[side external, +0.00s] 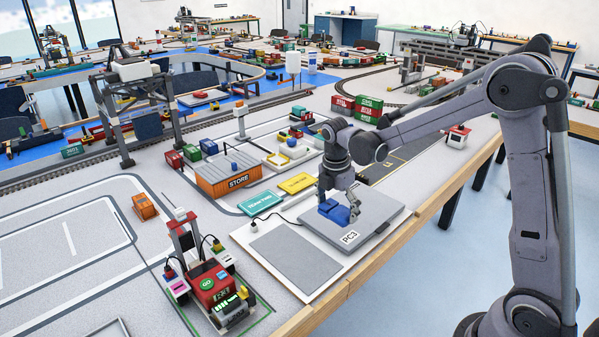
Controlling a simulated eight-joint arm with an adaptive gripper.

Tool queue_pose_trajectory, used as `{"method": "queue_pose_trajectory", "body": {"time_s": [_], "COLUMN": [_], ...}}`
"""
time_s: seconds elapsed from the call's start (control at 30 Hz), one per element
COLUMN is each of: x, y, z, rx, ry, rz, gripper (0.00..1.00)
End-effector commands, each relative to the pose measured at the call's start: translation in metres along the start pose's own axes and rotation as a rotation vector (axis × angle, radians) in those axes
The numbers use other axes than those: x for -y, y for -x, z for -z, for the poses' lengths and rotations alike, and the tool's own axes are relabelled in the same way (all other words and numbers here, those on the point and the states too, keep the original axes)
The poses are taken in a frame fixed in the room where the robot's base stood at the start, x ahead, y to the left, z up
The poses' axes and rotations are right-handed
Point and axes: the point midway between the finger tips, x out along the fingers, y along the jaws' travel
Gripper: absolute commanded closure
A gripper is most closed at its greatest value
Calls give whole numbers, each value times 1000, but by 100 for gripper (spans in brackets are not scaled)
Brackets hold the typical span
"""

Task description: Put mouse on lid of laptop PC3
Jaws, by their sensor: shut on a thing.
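The laptop PC3 (379,213) is a closed grey slab with a white "PC3" label at its near corner, lying on a white board near the table's front edge. My gripper (338,206) points down over the left part of its lid and is shut on a blue mouse (334,212). The mouse is at or just above the lid; I cannot tell whether it touches. My fingers hide part of the mouse.
A flat grey pad (299,259) lies left of the laptop. Teal (262,202) and yellow (296,183) blocks and an orange STORE container (229,177) stand behind. A red vehicle (213,287) is at front left. The lid's right part is bare.

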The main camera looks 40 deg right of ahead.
Motion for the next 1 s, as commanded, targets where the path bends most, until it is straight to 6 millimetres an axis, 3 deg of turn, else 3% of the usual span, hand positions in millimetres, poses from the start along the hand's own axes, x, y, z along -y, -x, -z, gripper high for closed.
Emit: {"method": "queue_pose_trajectory", "body": {"time_s": [0.17,0.4,0.6,0.77,1.0], "x": [3,20,39,43,12], "y": [2,2,2,1,-19], "z": [-48,-142,-196,-211,-188], "rx": [-1,-2,0,1,1], "ry": [-10,-11,-6,0,6], "rz": [1,2,2,1,1], "gripper": [42,42,42,42,42]}}
